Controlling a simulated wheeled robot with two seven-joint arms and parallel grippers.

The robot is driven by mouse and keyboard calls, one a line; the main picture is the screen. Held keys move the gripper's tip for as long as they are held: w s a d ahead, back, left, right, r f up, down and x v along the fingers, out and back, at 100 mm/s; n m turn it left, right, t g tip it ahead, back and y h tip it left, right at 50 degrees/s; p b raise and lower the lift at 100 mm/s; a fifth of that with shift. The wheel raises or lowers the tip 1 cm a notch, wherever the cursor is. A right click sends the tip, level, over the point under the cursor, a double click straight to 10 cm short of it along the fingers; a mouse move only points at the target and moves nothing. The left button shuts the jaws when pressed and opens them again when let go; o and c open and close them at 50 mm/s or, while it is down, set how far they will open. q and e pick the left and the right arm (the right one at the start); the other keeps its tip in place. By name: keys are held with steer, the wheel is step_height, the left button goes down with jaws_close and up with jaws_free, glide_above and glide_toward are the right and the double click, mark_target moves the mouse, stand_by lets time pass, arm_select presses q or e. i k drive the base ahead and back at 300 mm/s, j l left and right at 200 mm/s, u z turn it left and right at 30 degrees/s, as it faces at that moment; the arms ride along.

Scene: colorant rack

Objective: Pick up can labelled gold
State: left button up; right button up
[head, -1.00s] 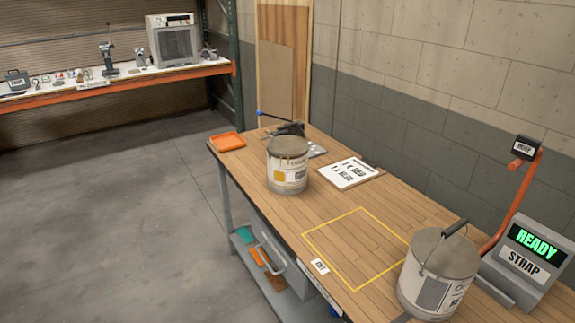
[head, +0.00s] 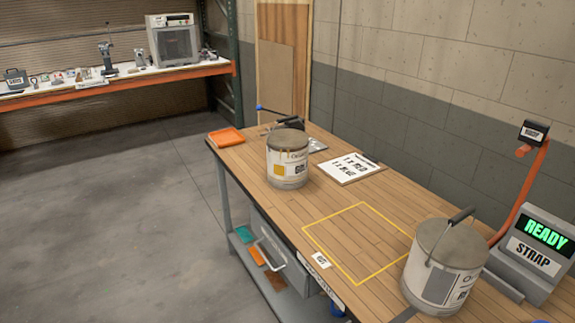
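The can labelled gold (head: 287,162) stands upright towards the far end of the wooden workbench. It is a pale grey can with a darker lid, drips at the rim, a yellow-gold square and dark lettering on its label. A second, similar can (head: 441,268) stands at the near right, with a raised dark handle and a grey square on its label. Neither of my grippers can be made out in the head view, and nothing touches the gold can.
A yellow outlined square (head: 360,242) on the workbench (head: 290,215) is empty. A white printed sheet (head: 349,167), an orange tray (head: 227,137) and a dark tool lie near the gold can. Small blue shapes show at the bottom edge.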

mark_target(286, 150)
steer(key=i+j+z, duration=0.4)
steer(key=i+j, duration=0.2)
steer(key=i+j+z, duration=0.2)
steer(key=j, duration=0.35)
steer(key=i+j+z, duration=0.25)
steer(key=j, duration=0.2)
steer(key=i, duration=0.05)
